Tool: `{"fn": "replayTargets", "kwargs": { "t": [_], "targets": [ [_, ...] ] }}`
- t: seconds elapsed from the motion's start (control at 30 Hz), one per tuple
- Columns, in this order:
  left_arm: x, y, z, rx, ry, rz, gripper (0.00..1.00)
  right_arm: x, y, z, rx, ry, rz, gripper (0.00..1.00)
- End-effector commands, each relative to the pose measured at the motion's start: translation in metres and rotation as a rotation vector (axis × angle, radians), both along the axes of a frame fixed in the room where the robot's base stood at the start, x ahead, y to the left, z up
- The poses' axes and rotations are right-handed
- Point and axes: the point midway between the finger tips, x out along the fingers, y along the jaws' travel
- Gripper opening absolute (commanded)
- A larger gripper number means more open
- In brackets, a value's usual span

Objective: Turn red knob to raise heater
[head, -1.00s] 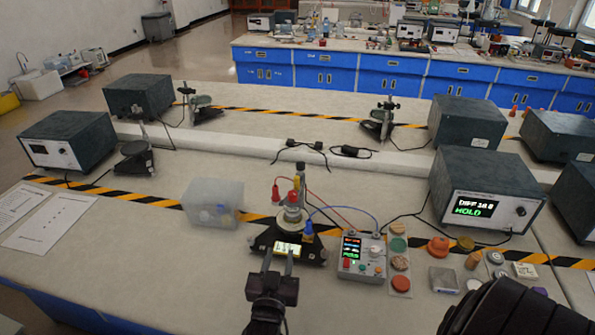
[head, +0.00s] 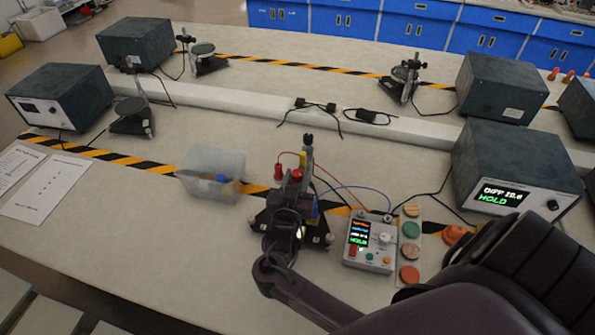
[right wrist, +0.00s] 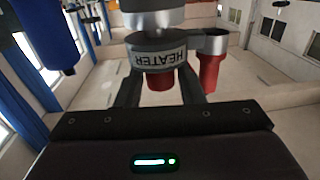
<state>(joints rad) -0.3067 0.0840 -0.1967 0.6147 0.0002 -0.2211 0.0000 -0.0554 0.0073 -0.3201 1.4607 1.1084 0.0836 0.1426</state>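The apparatus (head: 308,150) stands on a dark base on the bench in the head view. A red knob (head: 296,175) shows at its front, just above my right gripper (head: 289,192), which hides much of the lower apparatus. In the right wrist view, a grey ring marked HEATER (right wrist: 160,59) has a red knob (right wrist: 160,82) below it. The fingers of my right gripper (right wrist: 158,90) stand apart on either side of this knob, with visible gaps; I cannot make out contact. A second red part (right wrist: 210,72) hangs to the right. My left gripper is not in view.
A control box (head: 370,242) with a lit screen stands right of the apparatus, wired to it. Coloured discs (head: 410,252) lie beside it. A clear plastic box (head: 212,172) is at the left. A large instrument box (head: 515,165) stands at the right.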

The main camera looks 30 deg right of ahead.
Motion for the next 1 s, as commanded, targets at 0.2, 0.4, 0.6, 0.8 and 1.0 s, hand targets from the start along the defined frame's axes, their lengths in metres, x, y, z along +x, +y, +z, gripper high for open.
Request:
{"fn": "replayTargets", "kwargs": {
  "t": [0.2, 0.4, 0.6, 0.8, 1.0],
  "targets": [
    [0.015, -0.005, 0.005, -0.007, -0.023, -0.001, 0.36, 0.009, -0.008, 0.0, 0.001, -0.001, 0.001, 0.35],
    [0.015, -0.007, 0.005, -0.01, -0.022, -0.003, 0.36, 0.009, -0.009, 0.0, 0.001, 0.0, 0.001, 0.35],
    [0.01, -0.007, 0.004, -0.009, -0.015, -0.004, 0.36, 0.009, -0.008, 0.0, 0.001, 0.0, 0.0, 0.1],
    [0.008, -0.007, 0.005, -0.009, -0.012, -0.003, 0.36, 0.008, -0.009, 0.0, 0.001, 0.001, 0.006, 0.04],
    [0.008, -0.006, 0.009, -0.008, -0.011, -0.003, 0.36, 0.008, -0.01, 0.001, -0.001, 0.003, 0.059, 0.04]
  ]
}}
